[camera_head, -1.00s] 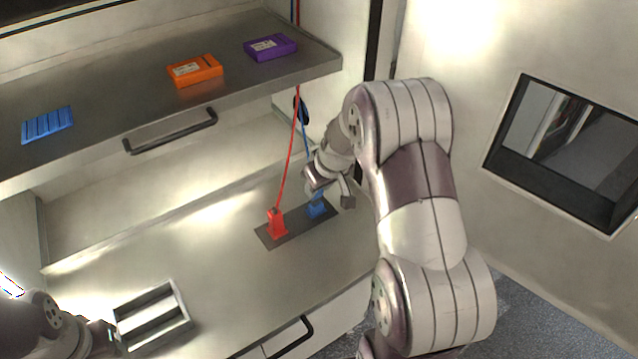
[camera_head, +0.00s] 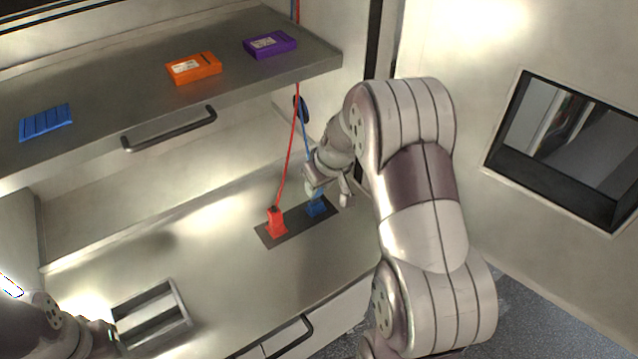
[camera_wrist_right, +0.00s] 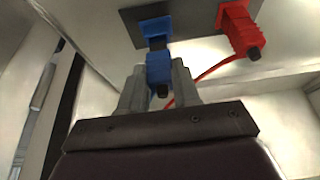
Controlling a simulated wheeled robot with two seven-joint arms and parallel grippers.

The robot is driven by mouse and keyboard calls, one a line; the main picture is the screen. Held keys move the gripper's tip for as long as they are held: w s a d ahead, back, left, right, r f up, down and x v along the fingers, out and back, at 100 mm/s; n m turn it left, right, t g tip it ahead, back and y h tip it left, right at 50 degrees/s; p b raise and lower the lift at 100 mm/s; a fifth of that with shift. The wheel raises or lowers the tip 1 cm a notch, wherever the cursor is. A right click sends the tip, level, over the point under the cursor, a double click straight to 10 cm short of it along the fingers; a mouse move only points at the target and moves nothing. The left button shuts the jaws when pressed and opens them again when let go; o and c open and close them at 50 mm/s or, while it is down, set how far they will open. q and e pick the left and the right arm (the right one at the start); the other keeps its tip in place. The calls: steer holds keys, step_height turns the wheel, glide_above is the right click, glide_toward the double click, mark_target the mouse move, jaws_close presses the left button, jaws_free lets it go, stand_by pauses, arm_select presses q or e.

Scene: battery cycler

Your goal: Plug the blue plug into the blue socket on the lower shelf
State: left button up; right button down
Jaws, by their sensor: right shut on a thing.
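The blue plug (camera_wrist_right: 159,72) is between the fingers of my right gripper (camera_wrist_right: 160,85), which is shut on it. The blue socket (camera_wrist_right: 155,28) is straight ahead of the plug on the dark plate. A short dark piece shows between the two blue bodies; I cannot tell whether it has entered the socket. In the head view my right gripper (camera_head: 314,186) is just above the blue socket (camera_head: 317,208) and hides most of the plug. My left gripper (camera_head: 108,337) is at the lower left beside the metal tray; its jaw opening is unclear.
A red plug (camera_head: 276,222) with a red cable stands in the dark plate (camera_head: 268,239) beside the blue socket. A metal tray (camera_head: 183,308) sits at front left. The upper shelf (camera_head: 100,105) holds orange (camera_head: 194,68), purple (camera_head: 270,45) and blue (camera_head: 46,122) items. The middle worktop is clear.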

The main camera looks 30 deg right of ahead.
arm_select(q)
steer(key=shift+f, duration=0.35)
stand_by(0.4)
steer(key=shift+f+b, duration=1.75)
steer(key=shift+b, duration=0.25)
arm_select(e)
steer(key=shift+f, duration=1.45)
steer(key=c, duration=0.7)
jaws_free()
steer(key=shift+c, duration=0.2)
